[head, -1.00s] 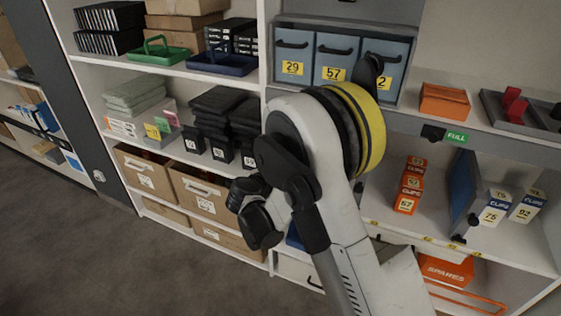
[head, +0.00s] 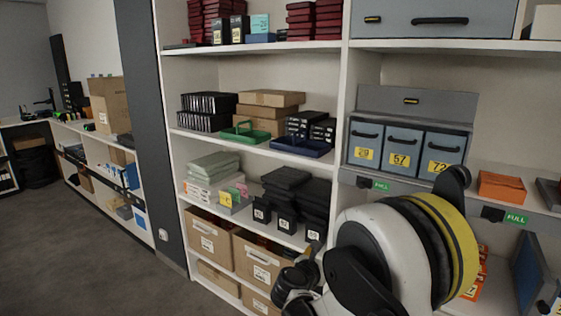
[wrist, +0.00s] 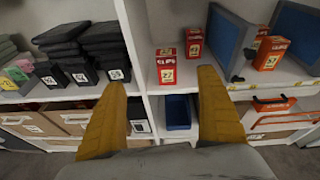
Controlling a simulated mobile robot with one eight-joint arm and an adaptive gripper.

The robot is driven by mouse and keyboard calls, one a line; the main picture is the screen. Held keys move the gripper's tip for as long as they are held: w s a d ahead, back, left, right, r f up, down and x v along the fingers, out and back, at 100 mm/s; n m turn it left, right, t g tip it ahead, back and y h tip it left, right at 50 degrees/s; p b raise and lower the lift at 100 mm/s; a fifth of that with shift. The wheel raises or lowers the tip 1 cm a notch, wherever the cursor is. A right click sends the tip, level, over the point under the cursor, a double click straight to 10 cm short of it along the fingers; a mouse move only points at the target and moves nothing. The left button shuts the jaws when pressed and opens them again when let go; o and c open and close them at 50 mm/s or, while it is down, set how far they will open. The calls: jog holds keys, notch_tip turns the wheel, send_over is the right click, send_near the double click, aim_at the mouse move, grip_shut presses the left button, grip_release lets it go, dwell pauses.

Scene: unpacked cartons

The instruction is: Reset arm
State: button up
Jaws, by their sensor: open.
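My gripper (wrist: 160,85) shows in the wrist view as two yellow fingers, wide apart with nothing between them. It faces the shelving, level with an upright divider between two bays. In the head view my folded arm, with its yellow band, fills the lower right; the fingertips cannot be made out there. Stacked black boxes (wrist: 75,45) lie on the shelf to the left.
The white shelving (head: 345,110) stands close in front of my arm. Blue drawers (head: 404,147), an orange box (head: 501,187) and cardboard boxes (head: 208,240) sit on it. A blue bin (wrist: 178,112) is on a lower shelf. Grey floor (head: 90,240) is open at left.

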notch_tip(320, 180, up, 17)
jog(key=w+n+t+y, duration=0.1)
jog(key=n+t+y, duration=0.3)
jog(key=n, duration=0.5)
jog(key=s+a+r+n+t+y, duration=0.2)
jog(key=s+a+r+n+y, duration=0.45)
jog(key=n, duration=0.75)
jog(key=s+d+f+n+g+y, duration=0.1)
jog(key=s+f+n+g, duration=0.1)
jog(key=s+n, duration=0.4)
jog(key=s+f+n+g+y, duration=0.1)
jog(key=s+f+n+g, duration=0.15)
jog(key=s+n, duration=0.3)
jog(key=s+d+f+n+g+h, duration=0.2)
jog(key=s+d+f, duration=0.3)
jog(key=s, duration=0.4)
jog(key=s+d+f+n+g+h, duration=0.2)
jog(key=s+d+f+n+g, duration=0.2)
jog(key=s, duration=0.5)
notch_tip(320, 180, down, 2)
jog(key=shift+d+f+n+g, duration=0.2)
jog(key=shift+d+n+g, duration=0.15)
jog(key=shift+d+n, duration=0.2)
